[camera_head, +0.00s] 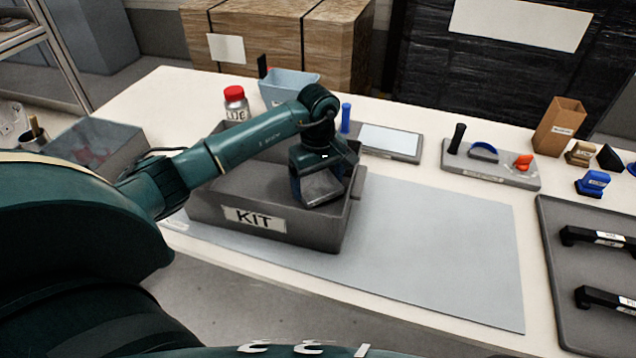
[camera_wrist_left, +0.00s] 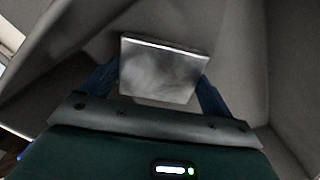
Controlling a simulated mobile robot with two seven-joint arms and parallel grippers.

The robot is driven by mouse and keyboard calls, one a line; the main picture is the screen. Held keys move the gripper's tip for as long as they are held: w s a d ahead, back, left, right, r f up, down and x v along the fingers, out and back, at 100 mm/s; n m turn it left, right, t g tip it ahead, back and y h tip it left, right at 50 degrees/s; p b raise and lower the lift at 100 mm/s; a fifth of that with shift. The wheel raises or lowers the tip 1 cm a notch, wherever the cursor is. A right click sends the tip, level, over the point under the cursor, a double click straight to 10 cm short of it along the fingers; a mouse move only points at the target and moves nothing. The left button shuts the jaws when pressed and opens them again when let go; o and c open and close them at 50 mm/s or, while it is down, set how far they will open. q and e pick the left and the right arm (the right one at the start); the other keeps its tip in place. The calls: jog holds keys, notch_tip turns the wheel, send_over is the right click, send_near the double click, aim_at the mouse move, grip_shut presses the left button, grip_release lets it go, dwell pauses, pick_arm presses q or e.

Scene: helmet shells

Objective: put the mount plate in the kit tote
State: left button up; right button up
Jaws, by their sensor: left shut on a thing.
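The kit tote (camera_head: 200,205) is a grey open box with a "KIT" label, standing on the grey mat. My left gripper (camera_head: 322,190) reaches down into the right part of the tote. It is shut on the mount plate (camera_head: 321,187), a flat grey metal plate. In the left wrist view the plate (camera_wrist_left: 163,72) sits between the blue fingers of my left gripper (camera_wrist_left: 158,85), with the tote's grey walls (camera_wrist_left: 285,60) around it. I cannot tell whether the plate touches the tote floor. My right gripper is not in view.
A red-capped bottle (camera_head: 236,103) and a light blue bin (camera_head: 290,86) stand behind the tote. A tool holder (camera_head: 490,165) and a dark tray (camera_head: 560,290) are at right. The grey mat (camera_head: 440,240) is clear right of the tote.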

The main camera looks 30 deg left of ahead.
aim_at(318, 185)
pick_arm(q)
jog(key=shift+f, duration=0.7)
jog(key=o, duration=1.2)
jog(key=shift+f, duration=0.15)
jog(key=shift+r, duration=0.5)
notch_tip(318, 185, up, 11)
jog(key=b, duration=0.1)
jog(key=shift+r, duration=0.2)
